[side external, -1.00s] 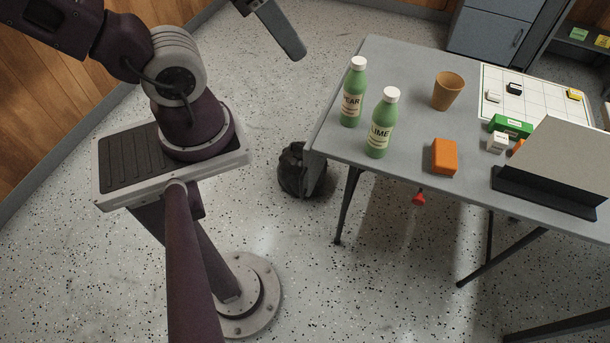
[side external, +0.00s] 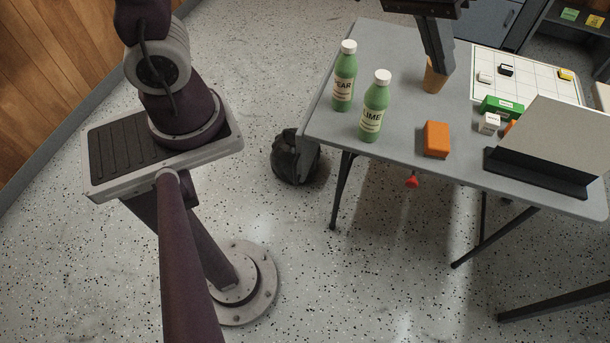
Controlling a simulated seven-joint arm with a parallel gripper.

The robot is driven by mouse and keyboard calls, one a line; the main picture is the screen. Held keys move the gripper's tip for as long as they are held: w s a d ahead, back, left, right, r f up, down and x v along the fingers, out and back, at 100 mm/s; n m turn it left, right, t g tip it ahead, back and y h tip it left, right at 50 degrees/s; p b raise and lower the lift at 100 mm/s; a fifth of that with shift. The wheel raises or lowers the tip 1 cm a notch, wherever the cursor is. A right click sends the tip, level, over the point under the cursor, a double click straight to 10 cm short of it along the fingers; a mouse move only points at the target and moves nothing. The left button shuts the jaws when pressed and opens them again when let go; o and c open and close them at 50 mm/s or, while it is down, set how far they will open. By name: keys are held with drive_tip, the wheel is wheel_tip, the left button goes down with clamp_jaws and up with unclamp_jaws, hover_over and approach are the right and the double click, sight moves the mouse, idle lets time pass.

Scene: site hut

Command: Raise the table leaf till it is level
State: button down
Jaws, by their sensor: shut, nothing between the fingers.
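The grey table (side external: 400,150) stands at the right. Its leaf (side external: 309,155) seems to hang down from the table's left edge, seen almost edge-on, with most of its face hidden. A red knob-like part (side external: 412,181) shows under the table's front edge. My gripper (side external: 441,72) is over the back of the table, fingers pointing down and shut, holding nothing. It overlaps the brown cup (side external: 432,84) in the picture; I cannot tell whether they touch. It is well to the right of the leaf.
Two green bottles, PEAR (side external: 343,80) and LIME (side external: 374,110), stand near the left edge. An orange block (side external: 436,139), a gridded board (side external: 530,75) and a grey slanted panel (side external: 555,140) are on the tabletop. A black bag (side external: 290,160) lies on the floor by the leaf.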

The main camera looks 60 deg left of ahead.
drive_tip(key=w+d+f+n, duration=0.2)
drive_tip(key=w+f, duration=0.3)
drive_tip(key=f, duration=0.2)
drive_tip(key=a+f+n+g+y, duration=0.3)
drive_tip(key=f+n+y, duration=0.15)
drive_tip(key=f, duration=2.15)
drive_tip(key=s+a+f+g+y, duration=0.1)
drive_tip(key=s+a+f+y, duration=0.1)
drive_tip(key=s+a+f, duration=0.5)
drive_tip(key=s+a+f+g+y, duration=0.1)
drive_tip(key=s+a+f+y, duration=0.2)
drive_tip(key=s+a+f, duration=0.5)
drive_tip(key=a+f, duration=0.5)
drive_tip(key=f, duration=0.4)
drive_tip(key=shift+s+n+y, duration=0.25)
drive_tip(key=shift+n+y, duration=0.1)
